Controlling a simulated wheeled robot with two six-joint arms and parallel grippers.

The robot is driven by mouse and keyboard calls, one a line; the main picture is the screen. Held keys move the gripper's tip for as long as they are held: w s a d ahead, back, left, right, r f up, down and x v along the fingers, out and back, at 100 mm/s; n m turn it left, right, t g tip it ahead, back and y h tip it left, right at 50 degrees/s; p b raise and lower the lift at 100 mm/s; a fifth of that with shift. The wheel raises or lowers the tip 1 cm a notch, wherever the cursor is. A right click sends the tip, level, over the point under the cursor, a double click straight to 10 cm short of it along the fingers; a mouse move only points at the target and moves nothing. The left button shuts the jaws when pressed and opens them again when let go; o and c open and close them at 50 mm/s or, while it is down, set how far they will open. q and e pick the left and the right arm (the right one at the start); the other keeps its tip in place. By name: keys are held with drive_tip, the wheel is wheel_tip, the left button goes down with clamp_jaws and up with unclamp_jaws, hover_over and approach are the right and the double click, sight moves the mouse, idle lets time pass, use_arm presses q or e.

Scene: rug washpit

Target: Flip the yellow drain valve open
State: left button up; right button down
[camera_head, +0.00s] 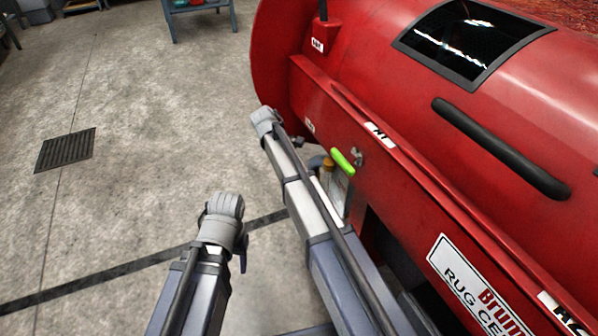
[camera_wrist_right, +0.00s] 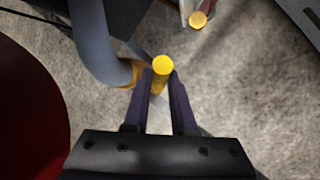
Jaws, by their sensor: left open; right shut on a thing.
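In the right wrist view, the two dark fingers of my right gripper (camera_wrist_right: 161,85) are shut on the yellow valve handle (camera_wrist_right: 162,64), which shows its round end between the tips. A grey bent pipe (camera_wrist_right: 92,40) with a yellow collar is just left of it. In the head view, a yellow-green lever (camera_head: 343,160) and a brass-coloured fitting (camera_head: 328,166) show at the lower side of the red machine, partly behind my right arm; I cannot tell whether that lever is the held handle. My left gripper (camera_head: 242,256) is open, mostly hidden behind its own arm, over bare floor away from the valve.
The big red machine (camera_head: 330,115) fills the right side, with a black handle bar (camera_head: 500,148). A floor drain grate (camera_head: 65,149) lies at left, and a blue-grey bench (camera_head: 200,10) stands at the back. Another yellow-tipped part (camera_wrist_right: 198,19) shows beyond the handle.

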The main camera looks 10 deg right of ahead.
drive_tip(key=shift+w+a+g, duration=0.2)
drive_tip(key=shift+w+g, duration=0.4)
drive_tip(key=shift+w, duration=0.3)
drive_tip(key=shift+w+r+n+g+b, duration=0.3)
drive_tip(key=shift+g+b, duration=0.3)
drive_tip(key=shift+g, duration=0.1)
drive_tip(key=c, duration=1)
unclamp_jaws()
